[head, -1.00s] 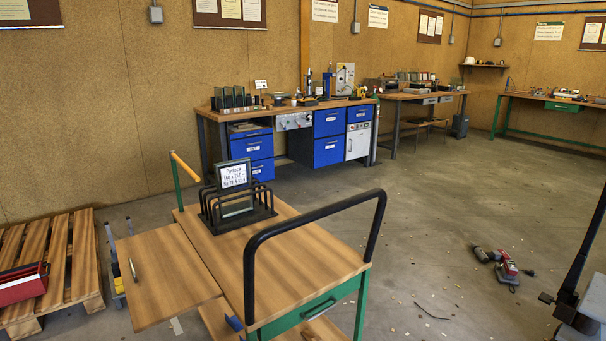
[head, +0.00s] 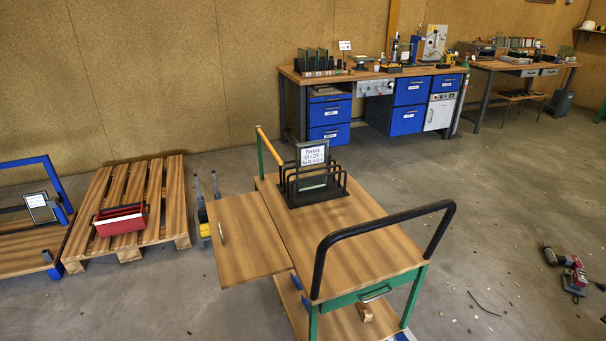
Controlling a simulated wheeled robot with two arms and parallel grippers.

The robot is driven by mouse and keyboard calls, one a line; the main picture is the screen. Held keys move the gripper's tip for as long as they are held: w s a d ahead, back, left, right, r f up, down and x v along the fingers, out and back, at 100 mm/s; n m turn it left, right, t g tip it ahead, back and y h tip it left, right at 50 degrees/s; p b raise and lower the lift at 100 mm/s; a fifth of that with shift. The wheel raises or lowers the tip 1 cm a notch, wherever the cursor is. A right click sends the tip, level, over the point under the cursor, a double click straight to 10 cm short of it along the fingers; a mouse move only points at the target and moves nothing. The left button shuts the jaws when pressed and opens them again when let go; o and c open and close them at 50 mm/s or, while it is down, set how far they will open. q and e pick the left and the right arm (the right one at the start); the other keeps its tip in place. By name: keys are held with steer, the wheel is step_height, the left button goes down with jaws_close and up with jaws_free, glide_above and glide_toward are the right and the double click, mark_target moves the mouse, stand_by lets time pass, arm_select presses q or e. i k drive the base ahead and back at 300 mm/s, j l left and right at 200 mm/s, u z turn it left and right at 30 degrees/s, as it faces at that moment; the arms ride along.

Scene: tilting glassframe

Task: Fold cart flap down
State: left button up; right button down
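The cart (head: 350,240) stands in the middle foreground, with a wooden top, green legs and a black push handle (head: 388,232). Its wooden flap (head: 245,250) sticks out on the left side, raised about level with the top. A small metal handle (head: 221,233) sits near the flap's outer left edge. A black rack (head: 313,188) with a framed glass and a white label stands on the cart's far end. Neither of my grippers is in view.
A wooden pallet (head: 160,195) with a red toolbox (head: 121,219) lies left of the cart. A blue-framed cart (head: 45,240) stands at far left. A power drill (head: 572,275) and debris lie on the floor at right.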

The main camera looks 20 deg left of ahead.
mark_target(248, 246)
steer(key=i+j, duration=0.2)
steer(key=j, duration=0.15)
steer(key=i+j, duration=0.15)
steer(key=j, duration=0.25)
steer(key=i+j, duration=0.2)
steer(key=j, duration=0.15)
steer(key=i+j, duration=0.2)
steer(key=j, duration=0.2)
steer(key=i+j, duration=0.2)
steer(key=j, duration=0.15)
steer(key=i+j, duration=0.15)
steer(key=j, duration=0.2)
steer(key=j+u, duration=0.05)
